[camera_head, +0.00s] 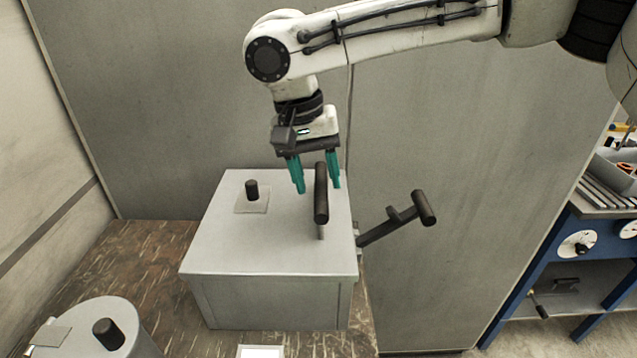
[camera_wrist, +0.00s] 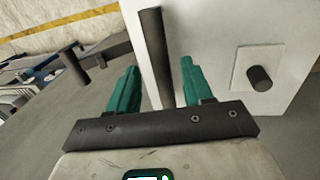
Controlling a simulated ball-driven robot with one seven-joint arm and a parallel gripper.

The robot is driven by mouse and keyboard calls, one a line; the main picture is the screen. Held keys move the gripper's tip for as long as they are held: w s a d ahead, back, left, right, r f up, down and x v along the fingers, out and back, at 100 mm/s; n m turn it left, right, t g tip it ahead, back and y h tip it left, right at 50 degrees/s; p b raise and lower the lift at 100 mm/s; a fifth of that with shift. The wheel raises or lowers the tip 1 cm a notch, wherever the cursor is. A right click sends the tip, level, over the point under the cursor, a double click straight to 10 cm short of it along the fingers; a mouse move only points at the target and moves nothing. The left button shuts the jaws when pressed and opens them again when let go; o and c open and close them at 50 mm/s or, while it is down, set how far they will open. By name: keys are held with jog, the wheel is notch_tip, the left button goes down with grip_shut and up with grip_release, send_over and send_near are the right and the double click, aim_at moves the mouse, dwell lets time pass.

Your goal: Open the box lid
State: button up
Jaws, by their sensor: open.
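A grey box (camera_head: 270,245) stands on a brown mottled table, its flat lid down. A dark bar handle (camera_head: 321,195) is on the lid near its right edge; it also shows in the wrist view (camera_wrist: 155,55). A dark round knob (camera_head: 251,190) on a pale square plate is at the lid's left. My gripper (camera_head: 317,186), with green fingers, points down over the lid. In the wrist view its open fingers (camera_wrist: 155,85) are on either side of the bar handle, with gaps visible. I cannot tell how deep the fingers reach around the handle.
A dark lever with a crossbar (camera_head: 390,220) sticks out from the box's right side. A grey cylinder with a black knob (camera_head: 95,335) is at the front left. Walls (camera_head: 180,100) stand close behind. A blue workbench (camera_head: 560,245) is at the far right.

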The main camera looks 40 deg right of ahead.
jog(key=shift+s+d+f, duration=0.1)
jog(key=shift+d+f, duration=0.05)
jog(key=shift+f, duration=0.85)
grip_shut()
